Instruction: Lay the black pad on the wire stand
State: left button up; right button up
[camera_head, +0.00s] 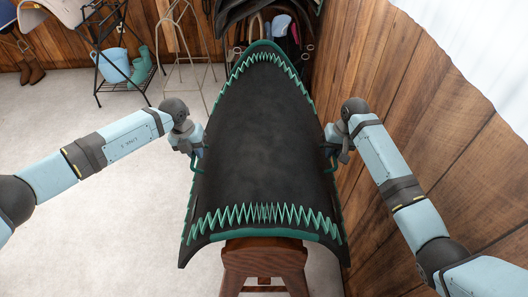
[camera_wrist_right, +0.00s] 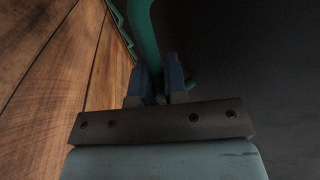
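The black pad (camera_head: 262,130) has green zigzag trim and a green loop on each long side. It lies arched over a brown wooden stand (camera_head: 262,262). A thin beige wire stand (camera_head: 184,40) is on the floor at the back, left of the pad. My left gripper (camera_head: 198,150) is at the pad's left loop; its fingers are too small to tell open from shut. My right gripper (camera_head: 332,150) is at the right loop. In the right wrist view its fingers (camera_wrist_right: 160,82) are closed around the green loop (camera_wrist_right: 145,35), beside the dark pad (camera_wrist_right: 260,70).
A wooden wall (camera_head: 400,110) runs close along the right side. A black metal rack (camera_head: 122,80) with a light blue bucket (camera_head: 112,65) and teal boots (camera_head: 143,62) stands back left. Dark tack hangs behind the pad. The floor (camera_head: 75,130) at left is clear.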

pick_arm(q)
jog(key=shift+r, duration=0.1)
grip_shut()
pick_arm(e)
jog(key=shift+r, duration=0.1)
grip_shut()
